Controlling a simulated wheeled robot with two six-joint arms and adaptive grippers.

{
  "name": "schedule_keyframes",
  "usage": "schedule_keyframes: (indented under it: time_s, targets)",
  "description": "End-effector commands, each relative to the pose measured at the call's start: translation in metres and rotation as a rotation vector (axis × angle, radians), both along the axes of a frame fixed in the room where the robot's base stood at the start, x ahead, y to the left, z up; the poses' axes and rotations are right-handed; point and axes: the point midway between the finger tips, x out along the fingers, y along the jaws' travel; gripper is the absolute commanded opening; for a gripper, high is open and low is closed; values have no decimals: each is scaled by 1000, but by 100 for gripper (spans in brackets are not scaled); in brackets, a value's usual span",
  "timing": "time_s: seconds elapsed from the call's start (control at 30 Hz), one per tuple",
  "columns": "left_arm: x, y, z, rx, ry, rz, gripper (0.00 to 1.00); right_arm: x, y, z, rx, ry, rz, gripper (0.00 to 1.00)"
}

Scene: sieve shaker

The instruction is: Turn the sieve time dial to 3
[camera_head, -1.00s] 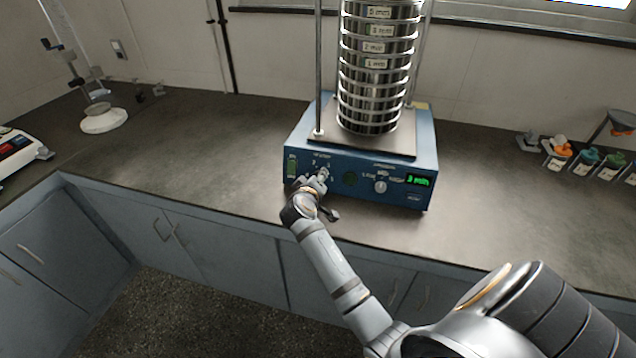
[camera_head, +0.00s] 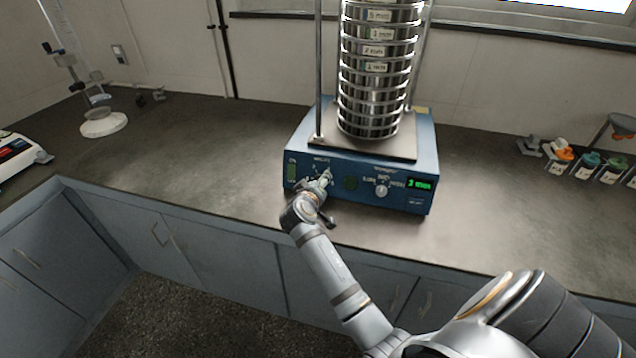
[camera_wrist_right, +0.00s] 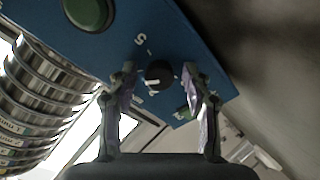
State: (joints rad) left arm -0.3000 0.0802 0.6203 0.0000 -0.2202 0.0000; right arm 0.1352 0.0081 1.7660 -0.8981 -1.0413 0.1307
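The blue sieve shaker base (camera_head: 300,155) stands on the counter with a tall stack of metal sieves (camera_head: 372,95) on top. Its front panel has a left dial and a right dial (camera_head: 381,190); the small labels are blurred. The green display (camera_head: 421,184) appears to read 3 min. My right gripper (camera_head: 323,183) is at the left dial and partly hides it. In the right wrist view, a dark round knob with a pale pointer mark (camera_wrist_right: 159,74) sits between the two spread fingers (camera_wrist_right: 160,80), with a visible gap on each side. My left gripper is out of view.
A green round button (camera_wrist_right: 88,12) lies beside the knob on the panel. A stand with a white base (camera_head: 103,123) and a scale (camera_head: 18,150) are on the left. The counter around the shaker is clear.

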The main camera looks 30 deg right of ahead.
Motion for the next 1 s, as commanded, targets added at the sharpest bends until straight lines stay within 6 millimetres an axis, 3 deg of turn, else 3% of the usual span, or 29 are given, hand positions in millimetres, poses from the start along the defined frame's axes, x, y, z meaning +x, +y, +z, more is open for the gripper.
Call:
schedule_keyframes:
  time_s: [0.33, 0.7, 1.0]
  targets:
    - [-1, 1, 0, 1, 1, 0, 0, 1, 0, 7, -2, -3, 0, 52]
    - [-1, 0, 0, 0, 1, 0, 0, 0, 0, 83, -1, -7, 0, 52]
    - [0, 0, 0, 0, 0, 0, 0, 0, 0, 101, -1, -1, 0, 52]
